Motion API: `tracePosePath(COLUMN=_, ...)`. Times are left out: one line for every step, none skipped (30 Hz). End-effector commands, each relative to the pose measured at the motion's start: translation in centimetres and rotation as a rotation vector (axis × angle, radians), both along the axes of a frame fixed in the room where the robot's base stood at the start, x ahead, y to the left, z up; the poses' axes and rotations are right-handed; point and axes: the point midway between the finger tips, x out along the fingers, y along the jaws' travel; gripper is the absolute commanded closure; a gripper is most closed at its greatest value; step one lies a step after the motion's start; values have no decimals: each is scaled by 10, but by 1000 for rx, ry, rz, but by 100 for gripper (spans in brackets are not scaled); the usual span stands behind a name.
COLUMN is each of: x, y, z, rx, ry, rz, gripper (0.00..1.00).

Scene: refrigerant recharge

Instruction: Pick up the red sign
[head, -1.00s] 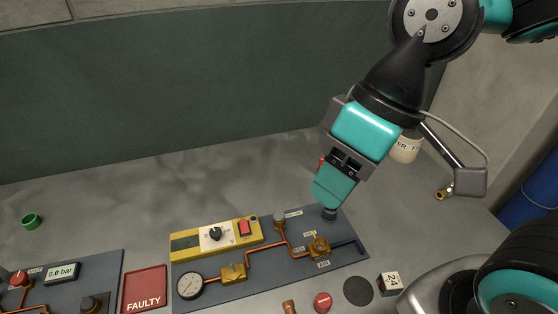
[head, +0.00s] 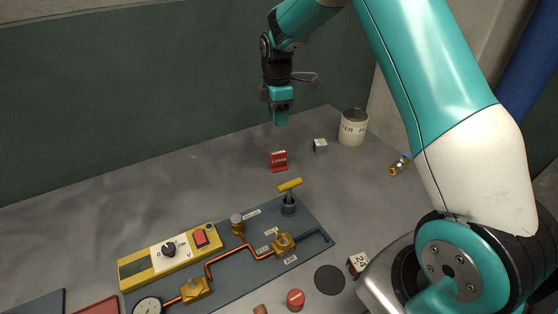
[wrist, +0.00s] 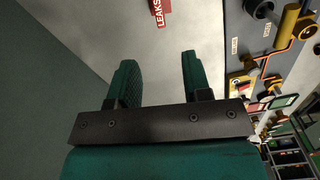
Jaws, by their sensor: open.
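The red sign (head: 279,161) stands on the grey bench behind the gauge board, a small upright block with pale lettering. The sign lies beyond the fingertips there.
The gauge board (head: 225,287) with a yellow T-handle (head: 289,185) stands in front of the sign. A small grey cube (head: 320,145), a cream pot (head: 353,128) and a brass fitting (head: 399,165) are to its right. The bench left of the sign is clear.

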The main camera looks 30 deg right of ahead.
Motion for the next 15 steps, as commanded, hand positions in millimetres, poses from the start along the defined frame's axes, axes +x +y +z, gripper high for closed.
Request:
tracePosePath(x=-1, y=0, z=-11, rx=0, ry=6, rz=-1, gripper=55)
tracePosePath(x=-1, y=0, z=-18, rx=1, ry=6, rz=-1, gripper=55)
tracePosePath(x=-1, y=0, z=-27, rx=1, ry=6, rz=-2, gripper=55)
tracePosePath(x=-2, y=0, z=-34, rx=1, ry=7, rz=-2, gripper=55)
tracePosePath(x=-1, y=-1, z=-40, rx=1, ry=5, rz=-2, gripper=55)
tracePosePath(x=-2, y=-1, z=-49, rx=1, ry=6, rz=-2, gripper=55)
tracePosePath(x=-1, y=-1, z=-54, rx=1, ry=4, rz=-2, gripper=55)
tracePosePath(x=-2, y=0, z=-60, rx=1, ry=5, rz=-2, gripper=55)
tracePosePath(x=-1, y=0, z=-66, rx=1, ry=3, rz=-2, gripper=55)
tracePosePath(x=-1, y=0, z=-70, rx=1, ry=3, rz=-2, gripper=55)
tracePosePath(x=-1, y=-1, z=-73, rx=1, ry=2, rz=-2, gripper=55)
tracePosePath(x=-1, y=0, z=-77, rx=1, ry=1, rz=-2, gripper=55)
tracePosePath(x=-1, y=0, z=-79, rx=1, ry=0, rz=-2, gripper=55)
tracePosePath(x=-1, y=0, z=-80, rx=1, ry=0, rz=-2, gripper=55)
tracePosePath(x=-1, y=0, z=-82, rx=1, ry=1, rz=-2, gripper=55)
